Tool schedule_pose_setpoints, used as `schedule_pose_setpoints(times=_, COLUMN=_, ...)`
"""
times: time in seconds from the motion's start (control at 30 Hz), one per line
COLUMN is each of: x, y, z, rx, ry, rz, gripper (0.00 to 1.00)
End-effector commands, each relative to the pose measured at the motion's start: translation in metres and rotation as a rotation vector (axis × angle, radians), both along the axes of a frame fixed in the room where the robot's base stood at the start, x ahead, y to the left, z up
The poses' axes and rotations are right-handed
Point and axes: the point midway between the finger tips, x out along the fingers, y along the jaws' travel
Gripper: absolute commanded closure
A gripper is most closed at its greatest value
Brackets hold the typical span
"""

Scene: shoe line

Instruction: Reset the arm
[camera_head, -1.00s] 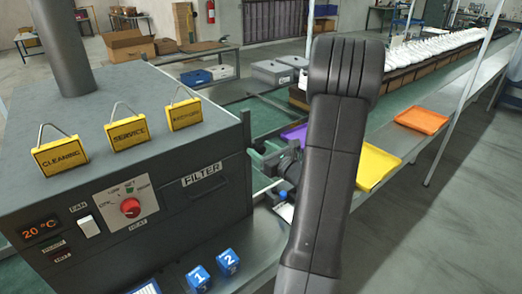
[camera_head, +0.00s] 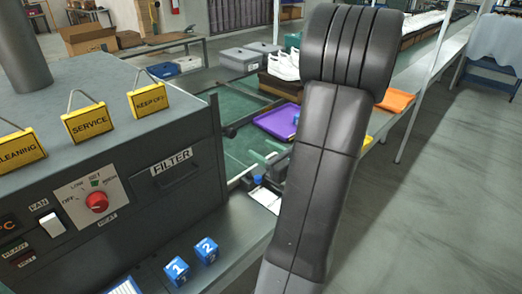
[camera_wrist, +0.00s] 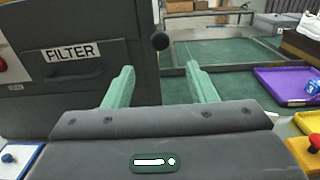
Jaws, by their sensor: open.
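My gripper (camera_wrist: 160,88) shows in the wrist view with its two green fingers spread apart and nothing between them. Beyond the fingers are the dark machine's side and a green bed with metal rails. In the head view my dark arm stands upright across the middle and hides most of the gripper.
The dark machine (camera_head: 120,110) marked FILTER stands at left, with yellow signs on top. Two blue numbered cubes (camera_head: 190,262) sit on the bench before it. A purple tray (camera_head: 279,121) and an orange tray (camera_head: 398,100) lie beyond. Floor at right is clear.

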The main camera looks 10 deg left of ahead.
Motion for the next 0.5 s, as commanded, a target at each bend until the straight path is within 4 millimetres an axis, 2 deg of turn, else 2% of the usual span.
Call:
schedule_pose_setpoints(times=0.27, x=0.002, y=0.002, z=0.0, rx=0.001, ry=0.001, rz=0.001, gripper=0.48)
schedule_pose_setpoints(times=0.5, x=0.018, y=0.023, z=0.001, rx=0.001, ry=0.001, rz=0.003, gripper=0.48)
